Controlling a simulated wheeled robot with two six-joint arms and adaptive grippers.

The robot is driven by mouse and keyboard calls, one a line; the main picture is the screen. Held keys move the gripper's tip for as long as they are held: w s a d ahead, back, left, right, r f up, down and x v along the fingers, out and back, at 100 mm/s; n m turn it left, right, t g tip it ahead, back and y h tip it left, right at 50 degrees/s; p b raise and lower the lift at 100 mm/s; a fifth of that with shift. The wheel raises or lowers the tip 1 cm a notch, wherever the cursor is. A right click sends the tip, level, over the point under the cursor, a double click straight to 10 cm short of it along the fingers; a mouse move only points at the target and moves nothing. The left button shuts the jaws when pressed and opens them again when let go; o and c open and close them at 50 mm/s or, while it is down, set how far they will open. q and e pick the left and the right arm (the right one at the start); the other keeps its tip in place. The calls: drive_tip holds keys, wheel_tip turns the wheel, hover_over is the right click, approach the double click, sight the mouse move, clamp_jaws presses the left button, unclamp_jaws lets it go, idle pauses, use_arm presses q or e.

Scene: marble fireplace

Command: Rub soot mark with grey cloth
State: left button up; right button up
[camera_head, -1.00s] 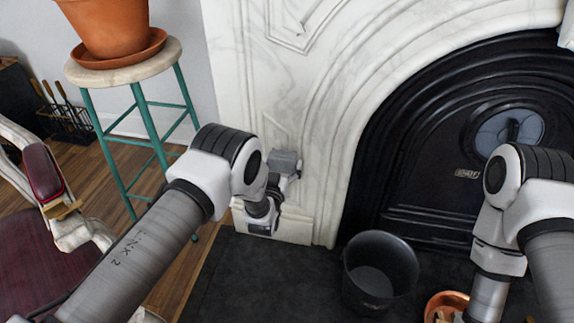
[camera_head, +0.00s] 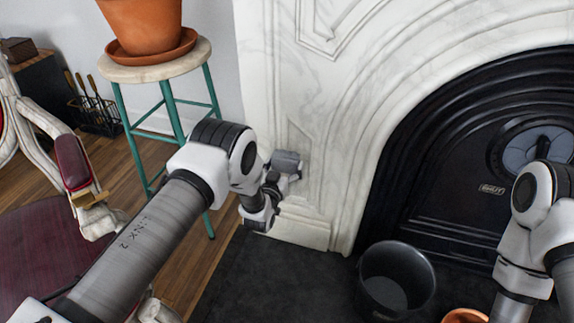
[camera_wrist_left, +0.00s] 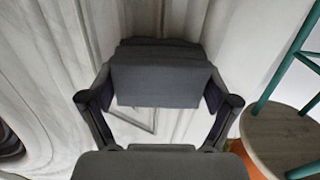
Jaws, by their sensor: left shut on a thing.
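The grey cloth (camera_head: 287,158) is a folded pad in the jaws of my left gripper (camera_head: 283,168), low beside the white marble fireplace surround (camera_head: 350,130). In the left wrist view the cloth (camera_wrist_left: 155,80) sits squarely between the two fingers, with pale fluted marble behind it. I cannot tell whether the cloth touches the marble. I see no soot mark in either view; the cloth or gripper may hide it. My right arm stands at the right edge, and its gripper is out of view.
A black bucket (camera_head: 396,280) stands on the dark hearth (camera_head: 280,275), with a terracotta rim (camera_head: 465,316) to its right. A green-legged stool (camera_head: 158,70) bears a terracotta pot (camera_head: 142,22) at the left. A red-padded chair (camera_head: 73,163) stands nearer.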

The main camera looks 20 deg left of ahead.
use_arm(q)
drive_tip(key=shift+s+a+r+p, duration=0.1)
drive_tip(key=shift+s+r+p, duration=0.05)
drive_tip(key=shift+s+p, duration=0.15)
drive_tip(key=s+p, duration=0.3)
drive_tip(key=s, duration=0.1)
drive_tip(key=shift+s, duration=0.4)
drive_tip(key=shift+s+p, duration=0.2)
drive_tip(key=shift+p, duration=0.1)
drive_tip(key=s+p, duration=0.1)
drive_tip(key=s, duration=0.2)
drive_tip(key=shift+a+p, duration=0.1)
drive_tip(key=shift+p, duration=0.25)
drive_tip(key=shift+s, duration=0.1)
